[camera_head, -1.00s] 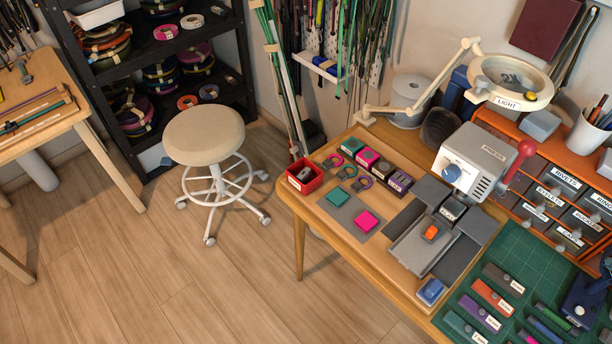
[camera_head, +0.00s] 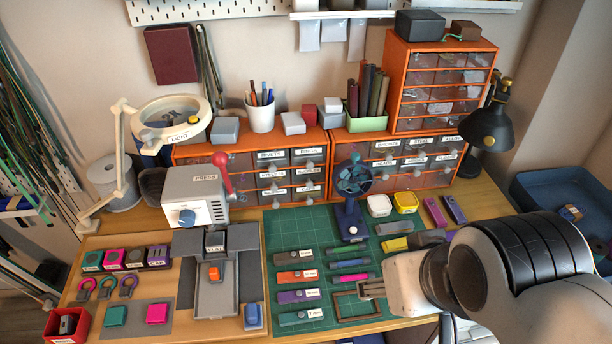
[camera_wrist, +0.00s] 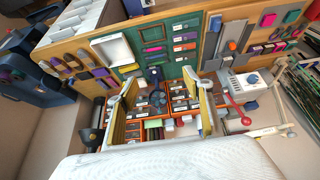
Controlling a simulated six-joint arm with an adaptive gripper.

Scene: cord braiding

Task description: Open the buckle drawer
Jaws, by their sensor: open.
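The orange drawer cabinet with grey drawers (camera_head: 243,160) stands at the back of the bench, left of centre. Its labels are small; a middle-row drawer at its right (camera_head: 305,170) seems to read BUCKLES. The drawer fronts look flush, so it appears shut. My gripper (camera_head: 371,290) is over the front of the green mat, low and well in front of the cabinet, touching no drawer. In the wrist view the two fingers of my gripper (camera_wrist: 166,98) are spread wide with nothing held, and the orange cabinets show upside down between and beyond them.
A grey press with a red lever (camera_head: 196,194) stands left of the cabinet front. A small blue fan-like device (camera_head: 350,215) stands on the green cutting mat (camera_head: 285,232). A second orange cabinet (camera_head: 337,152) adjoins on the right. A black lamp (camera_head: 487,127) is far right.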

